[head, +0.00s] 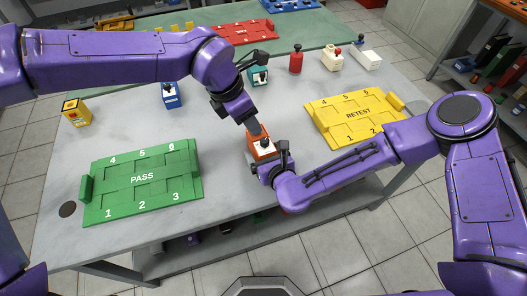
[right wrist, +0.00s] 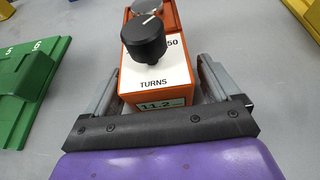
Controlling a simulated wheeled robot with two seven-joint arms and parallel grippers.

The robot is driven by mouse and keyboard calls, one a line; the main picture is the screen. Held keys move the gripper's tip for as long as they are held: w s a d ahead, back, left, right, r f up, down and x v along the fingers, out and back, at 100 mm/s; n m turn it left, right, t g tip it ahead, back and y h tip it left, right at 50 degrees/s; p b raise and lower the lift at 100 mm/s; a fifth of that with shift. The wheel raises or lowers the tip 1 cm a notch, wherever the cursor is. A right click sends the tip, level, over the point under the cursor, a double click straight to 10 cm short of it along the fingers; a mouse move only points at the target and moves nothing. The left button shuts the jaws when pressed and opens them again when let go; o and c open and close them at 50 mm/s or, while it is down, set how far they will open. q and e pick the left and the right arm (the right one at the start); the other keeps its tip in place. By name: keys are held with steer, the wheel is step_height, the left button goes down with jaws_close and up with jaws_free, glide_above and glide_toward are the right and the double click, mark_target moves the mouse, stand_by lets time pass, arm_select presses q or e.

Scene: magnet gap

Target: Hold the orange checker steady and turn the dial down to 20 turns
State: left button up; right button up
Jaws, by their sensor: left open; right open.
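The orange checker (head: 262,146) stands on the grey table between the green and yellow trays. In the right wrist view, the checker (right wrist: 168,98) shows a black dial knob (right wrist: 143,40) with a white pointer line, a white plate marked TURNS and a display (right wrist: 161,105) reading 11.2. My right gripper (head: 264,160) is open, with its fingers (right wrist: 158,82) on either side of the checker's body and visible gaps beside it. My left gripper (head: 256,130) is open and reaches down at the checker's far side. Whether it touches the checker is unclear.
The green PASS tray (head: 142,180) lies left and the yellow RETEST tray (head: 357,117) right. A blue checker (head: 171,95), a teal one (head: 258,76) and a yellow one (head: 75,112) stand farther back. A red bottle-like object (head: 296,59) and white devices (head: 332,58) stand behind.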

steer(key=shift+w+a+f, duration=0.25)
steer(key=shift+w+f, duration=0.05)
steer(key=shift+w, duration=0.3)
steer(key=shift+c, duration=0.3)
